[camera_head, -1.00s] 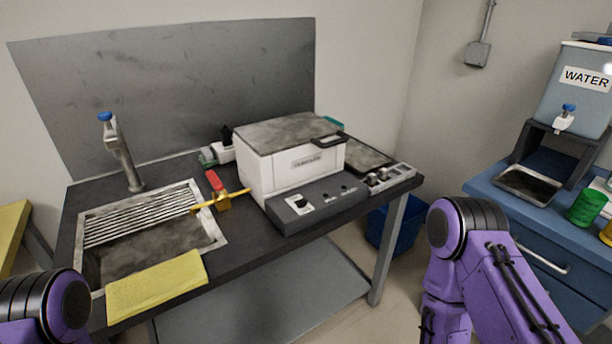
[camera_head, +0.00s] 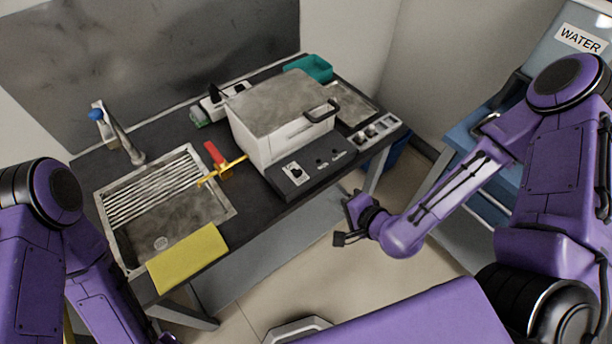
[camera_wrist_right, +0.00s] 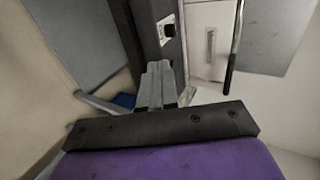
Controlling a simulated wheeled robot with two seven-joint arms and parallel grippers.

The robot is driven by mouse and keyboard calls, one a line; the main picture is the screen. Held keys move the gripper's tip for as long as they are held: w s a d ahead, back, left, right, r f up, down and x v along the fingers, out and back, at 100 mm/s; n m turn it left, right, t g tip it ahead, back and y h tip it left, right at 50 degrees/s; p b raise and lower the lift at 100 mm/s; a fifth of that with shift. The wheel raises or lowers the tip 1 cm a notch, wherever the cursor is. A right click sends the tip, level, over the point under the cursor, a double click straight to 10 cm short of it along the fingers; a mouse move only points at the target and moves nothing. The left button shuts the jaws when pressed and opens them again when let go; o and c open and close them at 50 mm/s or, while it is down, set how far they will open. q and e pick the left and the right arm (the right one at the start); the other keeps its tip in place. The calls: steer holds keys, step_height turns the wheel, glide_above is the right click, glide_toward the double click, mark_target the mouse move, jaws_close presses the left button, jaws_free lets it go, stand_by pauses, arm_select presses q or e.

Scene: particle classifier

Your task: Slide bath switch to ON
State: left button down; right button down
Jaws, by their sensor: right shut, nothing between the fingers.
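The bath is a white box (camera_head: 265,145) with a grey lid and a black handle, standing on the dark bench. Its black front panel (camera_head: 310,182) carries a switch (camera_head: 293,171) on a pale plate at the left and small knobs at the right. The switch's setting is too small to read. In the right wrist view the panel (camera_wrist_right: 152,50) and switch (camera_wrist_right: 168,29) show beyond the fingers. My right gripper (camera_head: 350,203) is in front of the bench, apart from the panel. Its fingers (camera_wrist_right: 155,80) are together and empty. My left gripper is out of view.
A sink (camera_head: 165,218) with a faucet (camera_head: 118,140), a yellow cloth (camera_head: 188,258) and a red-handled valve (camera_head: 216,158) lie left of the bath. A teal tray (camera_head: 310,68) sits behind. The floor before the bench is free.

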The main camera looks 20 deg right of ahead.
steer(key=b, duration=1.1)
glide_toward(299, 175)
step_height(299, 175, down, 3)
steer(key=w+p, duration=0.1)
steer(key=w, duration=0.1)
steer(key=w+a+p, duration=0.1)
steer(key=w+p, duration=0.1)
steer(key=shift+a, duration=0.15)
steer(key=shift+w+a+f, duration=0.1)
steer(key=shift+w+a, duration=0.15)
steer(key=shift+w, duration=0.35)
